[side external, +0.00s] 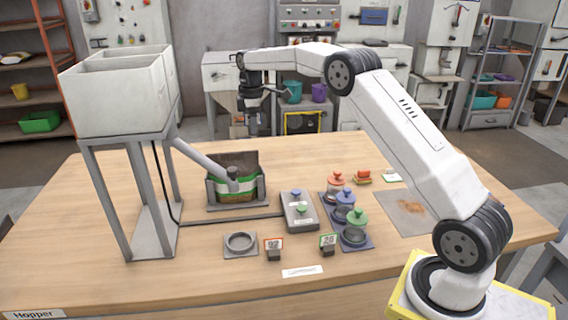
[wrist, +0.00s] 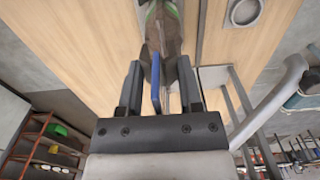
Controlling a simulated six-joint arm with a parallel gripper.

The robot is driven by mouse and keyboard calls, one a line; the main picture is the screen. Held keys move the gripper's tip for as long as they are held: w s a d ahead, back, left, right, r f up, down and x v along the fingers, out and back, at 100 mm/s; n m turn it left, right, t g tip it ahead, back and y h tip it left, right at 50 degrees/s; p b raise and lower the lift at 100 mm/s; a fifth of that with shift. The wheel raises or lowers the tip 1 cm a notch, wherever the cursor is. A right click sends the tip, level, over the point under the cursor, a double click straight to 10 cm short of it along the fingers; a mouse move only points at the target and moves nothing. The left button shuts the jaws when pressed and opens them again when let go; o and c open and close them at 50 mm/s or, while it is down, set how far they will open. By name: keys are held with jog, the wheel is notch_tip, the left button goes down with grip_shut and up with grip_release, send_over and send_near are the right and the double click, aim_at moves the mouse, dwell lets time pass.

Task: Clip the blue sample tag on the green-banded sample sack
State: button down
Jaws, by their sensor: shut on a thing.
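The green-banded sample sack (side external: 237,192) stands upright in a grey holder (side external: 212,195) below the hopper's chute. Its brown top shows above the green and white band. In the wrist view the sack (wrist: 168,38) lies beyond my fingertips, with some green at the top edge. My gripper (side external: 257,124) hangs pointing down, above and behind the sack in the side view. In the wrist view my gripper (wrist: 158,75) is shut on the blue sample tag (wrist: 155,80), seen as a thin blue strip between the fingers. I cannot tell whether the tag touches the sack.
The hopper (side external: 118,95) on its grey stand and its slanted chute (side external: 202,160) stand left of the sack. The table's back middle is clear.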

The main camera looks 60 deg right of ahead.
aim_at(255, 151)
jog(key=shift+f, duration=0.2)
jog(key=shift+f, duration=3.45)
jog(key=shift+s+f, duration=0.15)
jog(key=shift+f, duration=0.45)
jog(key=shift+c, duration=0.9)
grip_release()
jog(key=shift+r, duration=0.15)
jog(key=shift+r, duration=4)
